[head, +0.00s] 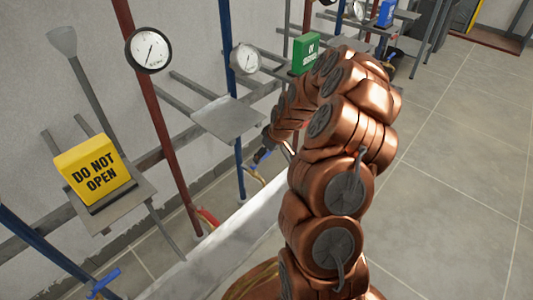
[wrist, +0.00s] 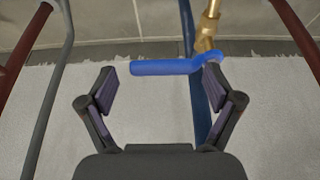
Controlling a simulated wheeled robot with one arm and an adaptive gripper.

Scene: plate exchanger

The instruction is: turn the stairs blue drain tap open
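A blue tap handle (wrist: 165,67) lies crosswise in the wrist view, with its right end by a brass fitting (wrist: 207,28) and a blue pipe. My gripper (wrist: 160,78) is open, with one finger on each side of the handle's length. The right fingertip is close to or overlaps the handle's bent right end; I cannot tell if they touch. In the head view the blue handle (head: 262,155) shows low on a blue pipe, just below my gripper, which is partly hidden by my arm. Nothing is held.
A red tap handle (head: 208,216) and another blue tap handle (head: 103,283) are to the left. A yellow DO NOT OPEN sign (head: 97,170) and a green sign (head: 306,53) stand on shelves. Gauges (head: 148,50) and pipes line the wall. Open tiled floor (head: 460,170) lies right.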

